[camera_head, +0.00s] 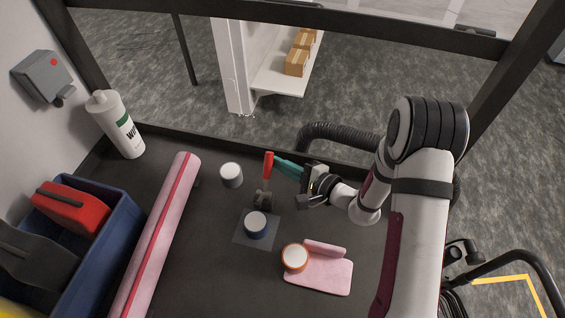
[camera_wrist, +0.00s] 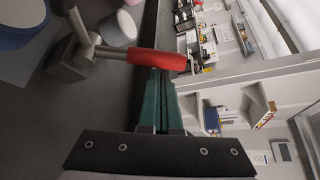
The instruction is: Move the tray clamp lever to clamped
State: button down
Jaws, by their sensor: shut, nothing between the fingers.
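The tray clamp lever (camera_head: 268,166) has a red handle on a grey metal arm, and it stands roughly upright behind the grey tray plate (camera_head: 241,238). In the wrist view the red handle (camera_wrist: 157,60) lies across the picture, with its grey clamp base (camera_wrist: 72,62) to the left. A blue jar with a white lid (camera_head: 255,225) stands on the plate. My gripper (camera_head: 277,163) is shut, its teal fingers just right of the handle. In the wrist view the fingertips (camera_wrist: 158,72) are right at the handle, around nothing; I cannot tell if they touch it.
A grey jar (camera_head: 231,175) stands left of the lever. An orange jar (camera_head: 294,258) sits on a pink pad (camera_head: 326,277) in front. A long pink roll (camera_head: 160,230), a blue bin (camera_head: 112,245) and a white bottle (camera_head: 117,125) are at left. A dark rail (camera_head: 220,142) runs behind.

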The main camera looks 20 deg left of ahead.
jog(key=shift+s+r+n+t+y, duration=0.2)
jog(key=shift+s+r+n, duration=0.25)
jog(key=shift+s, duration=0.4)
jog(key=shift+s+r+n+t+y, duration=0.1)
jog(key=shift+s+r+n+t, duration=0.3)
jog(key=shift+s, duration=0.5)
send_near(268, 165)
jog(key=w+d, duration=0.2)
jog(key=d, duration=0.2)
jog(key=shift+a+f, duration=0.25)
jog(key=shift+f, duration=0.2)
